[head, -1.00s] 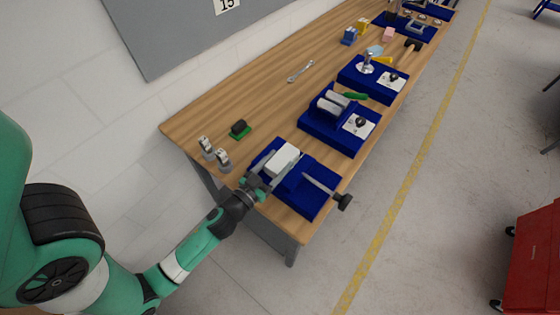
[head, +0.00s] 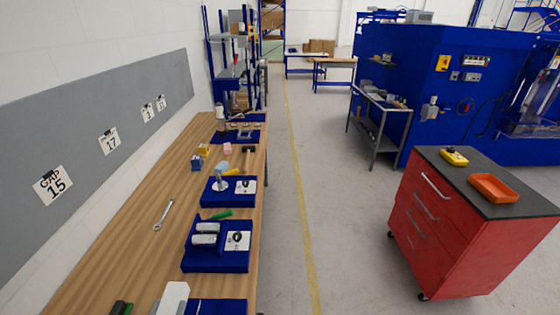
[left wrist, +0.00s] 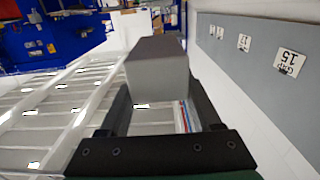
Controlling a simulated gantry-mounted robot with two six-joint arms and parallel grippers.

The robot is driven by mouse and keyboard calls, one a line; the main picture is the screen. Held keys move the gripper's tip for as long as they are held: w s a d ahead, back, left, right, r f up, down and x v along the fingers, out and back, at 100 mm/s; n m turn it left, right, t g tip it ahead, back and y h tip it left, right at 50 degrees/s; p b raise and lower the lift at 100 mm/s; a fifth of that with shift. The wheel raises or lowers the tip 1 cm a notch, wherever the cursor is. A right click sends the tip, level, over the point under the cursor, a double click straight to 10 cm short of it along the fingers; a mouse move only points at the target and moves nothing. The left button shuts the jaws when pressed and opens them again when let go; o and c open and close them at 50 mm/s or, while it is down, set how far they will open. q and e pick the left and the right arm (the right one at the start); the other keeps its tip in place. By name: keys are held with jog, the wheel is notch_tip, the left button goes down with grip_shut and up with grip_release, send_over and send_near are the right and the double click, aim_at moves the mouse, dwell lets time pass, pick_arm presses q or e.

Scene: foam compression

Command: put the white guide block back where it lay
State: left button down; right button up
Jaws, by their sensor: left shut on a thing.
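The white guide block (head: 173,298) shows at the bottom edge of the head view, partly cut off, by the left end of the nearest blue tray (head: 222,307). In the left wrist view the block (left wrist: 156,72) looks grey and sits between the two dark fingers of my left gripper (left wrist: 160,98). The gripper is shut on it. The head view cuts off most of my left gripper, and the height of the block above the tray cannot be told. My right gripper is in neither view.
The wooden bench (head: 130,230) runs away along the wall. More blue trays (head: 216,258) with parts stand along its right side. A wrench (head: 164,214) lies on the bench. A dark thing on green (head: 121,308) is at the near left. A red cabinet (head: 455,235) stands across the aisle.

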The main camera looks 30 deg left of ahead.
pick_arm(q)
jog(key=w+d+m+t+h, duration=0.1)
jog(key=d+m+h, duration=0.2)
jog(key=d, duration=0.6)
jog(key=w+d+f+m+t+h, duration=0.1)
jog(key=w+d+m+h, duration=0.1)
jog(key=d+h, duration=0.4)
jog(key=shift+d+f+m+t, duration=0.25)
jog(key=shift+d+m, duration=0.25)
jog(key=shift+d, duration=1.4)
jog(key=shift+d+r, duration=0.1)
jog(key=shift+r, duration=0.1)
notch_tip(320, 180, up, 13)
jog(key=s+p, duration=0.1)
jog(key=p, duration=1.9)
jog(key=shift+s+f, duration=0.15)
jog(key=shift+s, duration=0.2)
